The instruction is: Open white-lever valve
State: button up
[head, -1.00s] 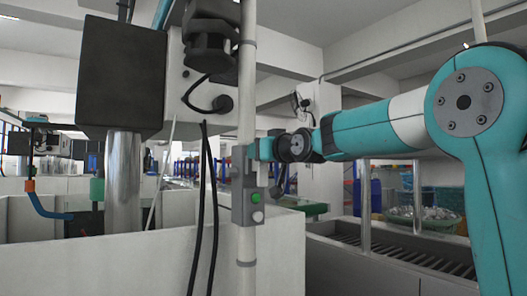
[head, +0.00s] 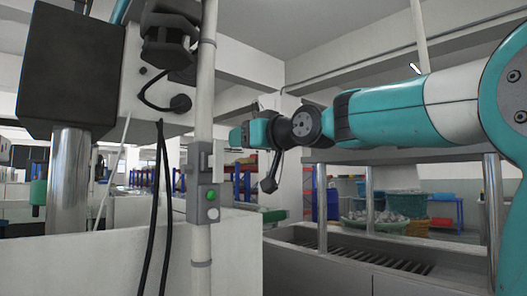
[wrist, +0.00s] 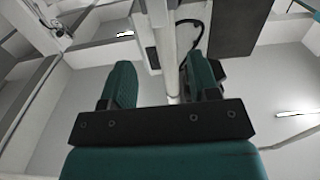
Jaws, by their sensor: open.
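I cannot clearly make out a white-lever valve in any view. My gripper (head: 236,137) is at the middle of the head view, just right of the upright pole. In the wrist view its two teal fingers (wrist: 161,84) are apart with nothing held between them. A pale pole shows beyond the gap between the fingers; contact is not visible. A thin white rod (head: 112,172) slants beside the metal column at the left of the head view; I cannot tell whether it is a lever. A green fitting (head: 38,192) sits low at the far left.
The grey-white pole (head: 202,120) carries a switch box (head: 203,204) with a green button. A dark box (head: 75,68) on a metal column (head: 68,180) and hanging black cables stand left. A white tank wall (head: 240,255) fills the lower middle. A grated trough (head: 345,258) lies right.

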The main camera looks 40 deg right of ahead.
jog(key=s+b, duration=0.2)
jog(key=b, duration=0.2)
jog(key=s+b, duration=0.3)
jog(key=b, duration=0.1)
jog(key=shift+s+d+f, duration=0.1)
jog(key=shift+f, duration=0.1)
